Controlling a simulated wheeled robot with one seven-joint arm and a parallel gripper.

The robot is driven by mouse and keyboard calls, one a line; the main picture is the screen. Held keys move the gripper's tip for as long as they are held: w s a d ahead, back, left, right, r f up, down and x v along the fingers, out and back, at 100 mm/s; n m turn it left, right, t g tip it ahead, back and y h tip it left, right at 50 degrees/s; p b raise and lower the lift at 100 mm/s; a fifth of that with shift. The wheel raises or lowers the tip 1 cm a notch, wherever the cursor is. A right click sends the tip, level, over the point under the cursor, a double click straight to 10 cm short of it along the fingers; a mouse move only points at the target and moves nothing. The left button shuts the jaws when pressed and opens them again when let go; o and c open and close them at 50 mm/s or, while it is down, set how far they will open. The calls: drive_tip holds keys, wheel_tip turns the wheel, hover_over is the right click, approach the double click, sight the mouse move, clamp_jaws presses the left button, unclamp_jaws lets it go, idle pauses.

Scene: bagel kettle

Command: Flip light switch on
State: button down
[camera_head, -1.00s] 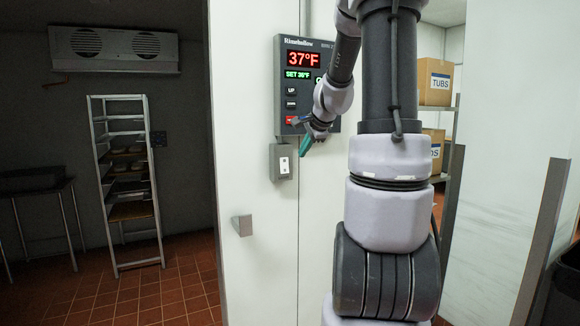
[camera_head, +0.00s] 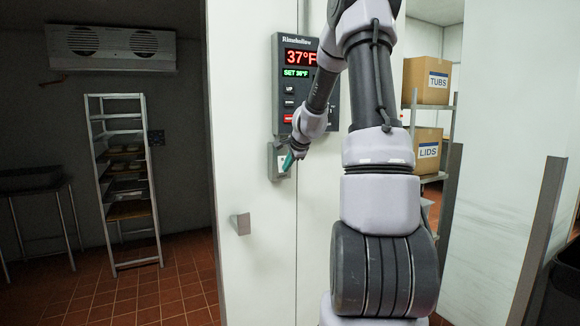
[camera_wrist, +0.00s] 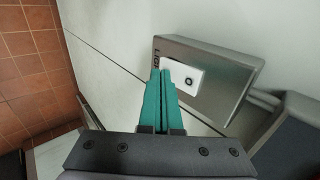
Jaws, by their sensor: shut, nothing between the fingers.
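The light switch box (camera_head: 274,160) is a grey metal box on the white wall, below the control panel. In the wrist view the box (camera_wrist: 228,68) has a white switch plate (camera_wrist: 190,72) with a small dark round mark. My gripper (camera_head: 289,160) has green fingers and is shut and empty. In the head view it is in front of the box and covers part of it. In the wrist view the fingertips (camera_wrist: 162,72) overlap the near edge of the white plate. I cannot tell whether they touch it or which way the switch is set.
The control panel (camera_head: 290,100) with red and green readouts is just above the box. A door handle (camera_head: 241,223) sticks out lower left. An open dark room with a rack (camera_head: 128,180) is at left. Shelves with boxes (camera_head: 427,80) are behind my arm.

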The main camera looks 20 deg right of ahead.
idle(0.3)
drive_tip(key=shift+w+f, duration=0.15)
drive_tip(key=shift+w, duration=0.1)
drive_tip(key=shift+r, duration=0.95)
drive_tip(key=shift+w, duration=0.1)
